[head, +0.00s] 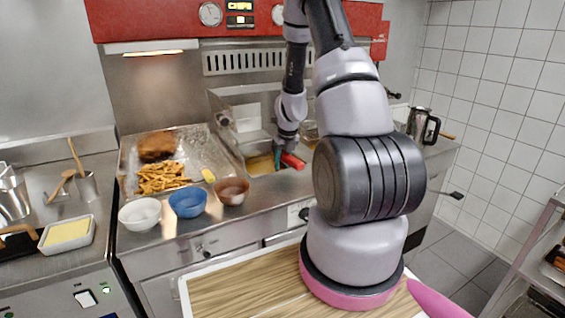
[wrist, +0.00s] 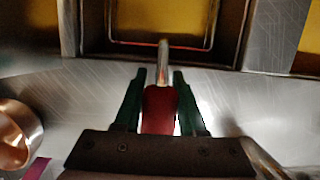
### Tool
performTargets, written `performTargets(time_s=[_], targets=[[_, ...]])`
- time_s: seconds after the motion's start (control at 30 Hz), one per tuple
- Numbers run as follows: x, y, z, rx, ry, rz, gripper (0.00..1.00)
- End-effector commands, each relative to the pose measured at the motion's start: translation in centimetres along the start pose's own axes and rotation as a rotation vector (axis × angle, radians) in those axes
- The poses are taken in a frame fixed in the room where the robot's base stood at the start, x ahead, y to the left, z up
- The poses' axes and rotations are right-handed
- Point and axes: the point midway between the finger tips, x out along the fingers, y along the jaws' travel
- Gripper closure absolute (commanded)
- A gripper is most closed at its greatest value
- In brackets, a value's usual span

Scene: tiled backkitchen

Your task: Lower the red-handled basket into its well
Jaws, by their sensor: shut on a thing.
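My gripper (head: 284,157) is over the front edge of the fryer, pointing down. In the wrist view its two green fingers (wrist: 158,80) are shut on the red handle (wrist: 160,108), one on each side. The red handle also shows in the head view (head: 293,161). A metal rod (wrist: 163,58) runs from the handle to the basket's wire rim (wrist: 208,42), which lies within the outline of a well (wrist: 235,48) holding yellow oil. The basket's lower part is hidden, so I cannot tell how deep it sits.
A steel tray (head: 207,150) with fries (head: 160,178) lies left of the fryer. White (head: 140,213), blue (head: 187,203) and copper (head: 232,191) bowls stand along the front. A steel pot (head: 421,125) stands at the right. My arm hides part of the counter.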

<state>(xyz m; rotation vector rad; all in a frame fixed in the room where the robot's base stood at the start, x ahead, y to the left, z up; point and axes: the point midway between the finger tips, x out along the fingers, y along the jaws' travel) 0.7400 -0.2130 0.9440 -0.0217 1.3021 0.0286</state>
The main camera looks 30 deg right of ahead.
Motion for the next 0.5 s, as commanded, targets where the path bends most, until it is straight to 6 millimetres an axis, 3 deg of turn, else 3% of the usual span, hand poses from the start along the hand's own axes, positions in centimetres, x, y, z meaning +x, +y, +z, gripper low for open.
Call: performTargets(time_s=[0.37,0.4,0.47,0.5], targets=[[0.37,-0.02,-0.05,-0.001,-0.001,-0.001,1.00],[0.37,-0.01,-0.05,-0.001,-0.001,-0.001,0.45],[0.37,-0.01,-0.06,-0.001,-0.001,0.000,0.25],[0.37,-0.01,-0.06,-0.001,-0.001,0.000,0.25]])
